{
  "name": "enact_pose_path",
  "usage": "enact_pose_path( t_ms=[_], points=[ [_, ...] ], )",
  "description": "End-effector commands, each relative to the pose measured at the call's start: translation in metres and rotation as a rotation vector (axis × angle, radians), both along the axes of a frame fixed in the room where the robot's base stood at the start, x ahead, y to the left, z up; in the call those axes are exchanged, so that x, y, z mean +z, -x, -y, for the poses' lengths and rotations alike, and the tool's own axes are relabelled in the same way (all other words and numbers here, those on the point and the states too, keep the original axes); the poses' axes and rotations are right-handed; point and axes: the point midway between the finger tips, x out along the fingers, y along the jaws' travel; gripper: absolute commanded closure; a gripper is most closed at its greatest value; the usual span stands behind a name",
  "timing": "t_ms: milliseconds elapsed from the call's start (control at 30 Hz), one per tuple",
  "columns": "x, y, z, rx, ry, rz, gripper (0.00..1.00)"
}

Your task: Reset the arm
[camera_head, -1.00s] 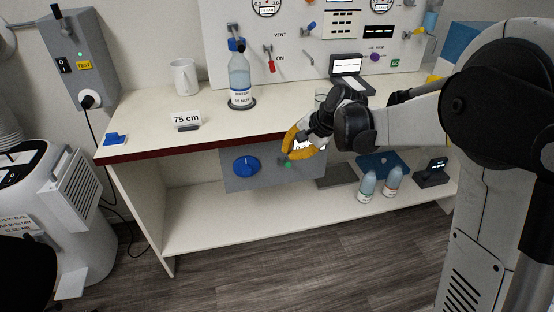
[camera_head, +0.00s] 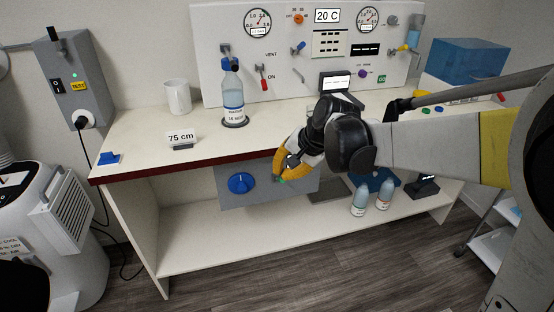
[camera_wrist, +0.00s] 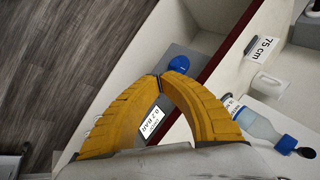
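My gripper (camera_head: 280,177) has yellow curved fingers. It hangs in front of the counter's front edge, near the grey panel (camera_head: 228,199) with the blue round knob (camera_head: 241,183). In the wrist view, the fingertips (camera_wrist: 160,77) meet, with nothing visible between them. The blue knob (camera_wrist: 178,64) shows just beyond the tips, and a white "0.2 BAR" label (camera_wrist: 151,122) shows through the gap behind them. A small green spot shows by the fingertips in the head view; whether the fingers touch the panel cannot be told.
A bottle (camera_head: 232,97), a white mug (camera_head: 177,97) and a "75 cm" sign (camera_head: 181,137) stand on the countertop (camera_head: 139,135). Two small bottles (camera_head: 360,199) stand on the lower shelf (camera_head: 210,245). An instrument panel (camera_head: 290,65) rises behind. Floor in front is clear.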

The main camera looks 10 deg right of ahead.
Motion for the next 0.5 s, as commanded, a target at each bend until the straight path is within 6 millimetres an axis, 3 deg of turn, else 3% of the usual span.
enact_pose_path(
  t_ms=[167, 267, 500],
  points=[
    [0.004, 0.008, 0.002, 0.008, 0.016, 0.009, 1.0],
    [0.016, 0.031, 0.01, 0.034, 0.065, 0.036, 1.0],
    [0.038, 0.13, 0.041, 0.158, 0.287, 0.142, 1.0]
  ],
)
